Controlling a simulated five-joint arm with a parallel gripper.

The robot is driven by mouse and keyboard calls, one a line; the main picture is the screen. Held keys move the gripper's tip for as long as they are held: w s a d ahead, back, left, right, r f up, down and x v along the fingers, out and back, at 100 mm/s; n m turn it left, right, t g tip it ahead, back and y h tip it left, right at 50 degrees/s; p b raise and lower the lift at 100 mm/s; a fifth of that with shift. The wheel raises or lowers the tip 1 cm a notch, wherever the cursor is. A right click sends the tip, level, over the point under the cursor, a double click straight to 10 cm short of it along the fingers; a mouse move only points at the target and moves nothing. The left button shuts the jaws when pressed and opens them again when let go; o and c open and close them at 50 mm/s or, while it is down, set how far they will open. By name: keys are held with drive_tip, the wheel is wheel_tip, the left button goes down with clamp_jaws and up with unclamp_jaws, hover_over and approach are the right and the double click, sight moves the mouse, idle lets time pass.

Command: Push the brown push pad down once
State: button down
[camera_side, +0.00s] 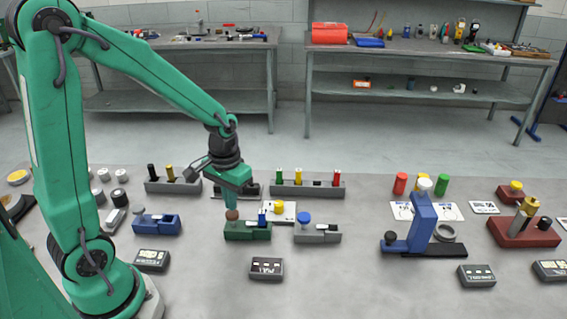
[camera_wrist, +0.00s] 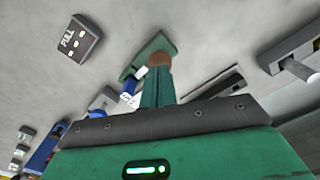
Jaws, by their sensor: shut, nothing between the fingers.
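The brown push pad (camera_side: 232,214) is a round knob at the left end of a small green carrier (camera_side: 246,234) on the grey table. A blue part stands on the carrier's right end. My gripper (camera_side: 232,205) points down with its green fingers shut and empty, right above the brown pad. The fingertips look to be at the pad's top; I cannot tell whether they touch. In the wrist view the brown pad (camera_wrist: 159,59) shows just past the tips of my gripper (camera_wrist: 158,70), on the green carrier (camera_wrist: 137,55), and is partly hidden by the fingers.
A black label box (camera_side: 266,268) lies in front of the carrier. A blue carrier (camera_side: 157,224) stands to the left and a grey one with a blue knob (camera_side: 317,234) to the right. A rack with coloured pegs (camera_side: 307,189) stands behind.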

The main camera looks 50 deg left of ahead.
sight(232, 215)
drive_tip(key=shift+f, duration=0.15)
drive_tip(key=shift+f, duration=1.25)
idle(0.5)
drive_tip(key=shift+r, duration=2.4)
drive_tip(key=shift+r, duration=0.1)
drive_tip(key=shift+s+d+r, duration=0.2)
drive_tip(key=shift+r, duration=0.4)
drive_tip(key=s+d+r+m+t, duration=0.3)
drive_tip(key=s+r, duration=0.5)
drive_tip(key=r, duration=0.4)
drive_tip(key=d+t, duration=0.1)
drive_tip(key=t, duration=0.1)
drive_tip(key=shift+s+r+t, duration=0.3)
drive_tip(key=shift+s, duration=0.1)
